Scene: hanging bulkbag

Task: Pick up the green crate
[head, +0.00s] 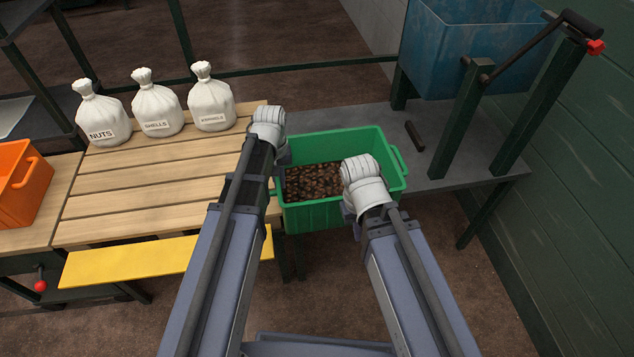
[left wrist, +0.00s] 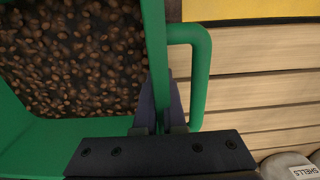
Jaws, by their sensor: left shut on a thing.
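The green crate (head: 345,214) sits upright at the right end of the slatted table and the grey bench, filled with brown nuts (head: 315,182). My left gripper (head: 281,160) is at the crate's left wall. In the left wrist view my left gripper (left wrist: 158,112) has one finger on each side of the crate's green wall (left wrist: 156,50), beside the loop handle (left wrist: 203,75), and is shut on it. My right gripper (head: 352,212) is at the crate's front right. Its wrist hides the fingers, so their opening does not show.
Three white sacks (head: 157,108) stand at the back of the slatted table (head: 130,185). An orange crate (head: 22,185) is at the far left. A blue bin (head: 470,45) on a crank frame stands behind right. The grey bench (head: 450,150) has a small dark bar (head: 414,136).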

